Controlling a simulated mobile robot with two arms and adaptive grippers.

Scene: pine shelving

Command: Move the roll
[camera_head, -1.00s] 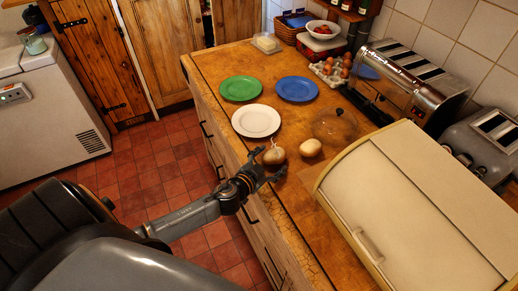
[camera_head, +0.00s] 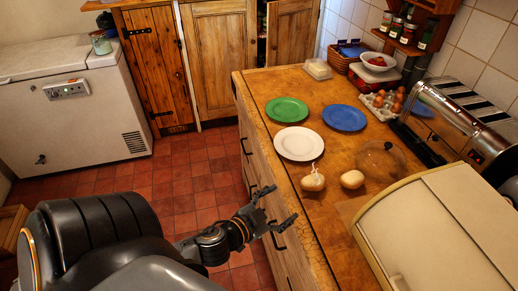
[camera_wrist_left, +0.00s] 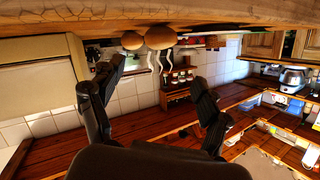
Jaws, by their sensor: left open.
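Two small tan rounded things sit side by side on the wooden counter (camera_head: 330,215). The smooth right one (camera_head: 352,179) looks most like the roll; the left one (camera_head: 313,181) has pale strands on top, like an onion. Both also show in the tilted left wrist view, near the top, the stranded one (camera_wrist_left: 160,38) beside the smooth one (camera_wrist_left: 131,40). My left gripper (camera_head: 276,209) is open and empty, beside the counter's front edge and apart from both things. Its spread fingers also show in the left wrist view (camera_wrist_left: 155,80). My right gripper is not in view.
White (camera_head: 299,144), green (camera_head: 286,109) and blue (camera_head: 344,118) plates lie behind the rounded things. A clear glass dome (camera_head: 381,163) is close by on the right. A cream bread bin (camera_head: 450,230) fills the right front. Drawers (camera_head: 262,180) line the counter front.

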